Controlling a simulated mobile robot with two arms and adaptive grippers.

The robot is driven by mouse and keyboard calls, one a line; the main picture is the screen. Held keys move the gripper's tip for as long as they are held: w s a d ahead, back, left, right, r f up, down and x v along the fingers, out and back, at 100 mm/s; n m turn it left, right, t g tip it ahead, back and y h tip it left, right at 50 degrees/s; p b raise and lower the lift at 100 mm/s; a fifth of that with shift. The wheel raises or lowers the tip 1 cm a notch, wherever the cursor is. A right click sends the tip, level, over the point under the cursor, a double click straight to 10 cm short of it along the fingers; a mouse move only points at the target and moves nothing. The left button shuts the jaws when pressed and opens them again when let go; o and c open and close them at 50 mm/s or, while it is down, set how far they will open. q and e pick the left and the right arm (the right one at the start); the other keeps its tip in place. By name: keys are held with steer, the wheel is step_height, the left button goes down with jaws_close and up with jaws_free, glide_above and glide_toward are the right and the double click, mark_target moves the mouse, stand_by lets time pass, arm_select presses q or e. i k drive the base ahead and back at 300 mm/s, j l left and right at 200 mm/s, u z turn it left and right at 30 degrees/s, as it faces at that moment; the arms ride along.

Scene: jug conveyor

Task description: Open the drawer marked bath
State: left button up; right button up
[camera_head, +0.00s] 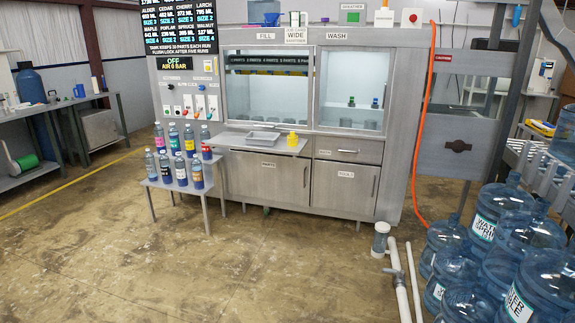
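A grey steel drawer (349,150) with a horizontal bar handle sits below the wash window, at the right of the grey machine. Its front looks flush with the cabinet, so it appears shut. A small label (324,152) is on its left part, too small to read surely. Under it is a cabinet door (345,194) with a vertical handle and its own label. To the left is a wider door (266,180) under a protruding shelf. Neither of my grippers shows in this view.
A small stand (180,187) with several coloured bottles is left of the machine. A tray (248,140) and yellow item (292,139) lie on the shelf. White pipes (401,290) and large blue jugs (493,215) stand at right. The floor (270,260) in front is clear.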

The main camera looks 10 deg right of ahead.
mark_target(344, 149)
steer(key=i+z, duration=0.4)
steer(key=i, duration=1.35)
steer(key=i+z, duration=0.2)
steer(key=i, duration=0.35)
steer(key=i+j+z, duration=0.2)
steer(key=i, duration=0.4)
steer(key=i+j+z, duration=0.25)
steer(key=i, duration=0.3)
steer(key=l, duration=0.1)
